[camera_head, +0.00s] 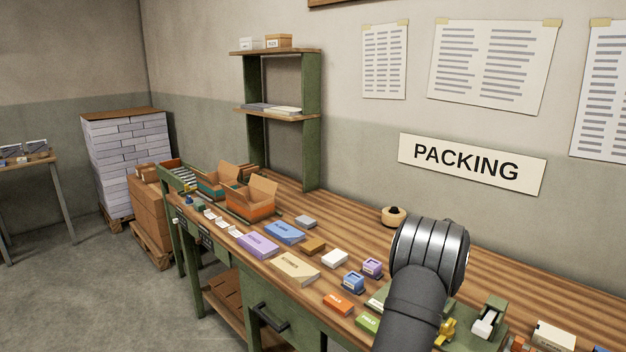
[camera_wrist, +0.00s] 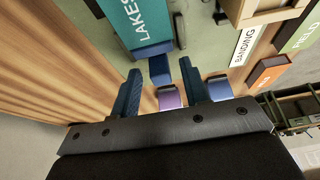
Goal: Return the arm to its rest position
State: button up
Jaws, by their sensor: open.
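My gripper (camera_wrist: 160,68) shows in the wrist view with its two dark blue fingers apart. No held thing can be made out between them, though a small blue shape and a purple block (camera_wrist: 170,97) show in the gap beyond. A blue block (camera_wrist: 218,88) shows beside the right finger. In the head view my dark arm stands over the right part of the wooden bench (camera_head: 560,280), and the gripper itself is hidden there.
A teal piece lettered LAKES (camera_wrist: 150,22) lies ahead of the fingers. In the head view, coloured blocks and pads, such as the orange pad (camera_head: 338,304), line the bench front. A tape dispenser (camera_head: 489,321) stands right of my arm. Open cartons (camera_head: 250,197) and a green shelf (camera_head: 312,125) stand farther left.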

jog(key=shift+w+a, duration=0.1)
jog(key=shift+w, duration=0.05)
jog(key=shift+s+d+r, duration=0.2)
jog(key=shift+d+r, duration=0.05)
jog(key=shift+r, duration=0.15)
jog(key=v, duration=1.6)
jog(key=x, duration=1.7)
jog(key=shift+a+f, duration=0.1)
jog(key=shift+f, duration=0.15)
jog(key=w+a, duration=0.2)
jog(key=shift+w+a+r, duration=0.2)
jog(key=shift+w+a, duration=0.1)
jog(key=shift+a, duration=0.05)
jog(key=v, duration=1.7)
jog(key=s+a+r+t+h, duration=0.1)
jog(key=s+a+r+h, duration=0.3)
jog(key=s+a+r, duration=0.1)
jog(key=shift+s+a+r, duration=0.35)
jog(key=shift+a+r, duration=0.25)
jog(key=shift+r, duration=0.05)
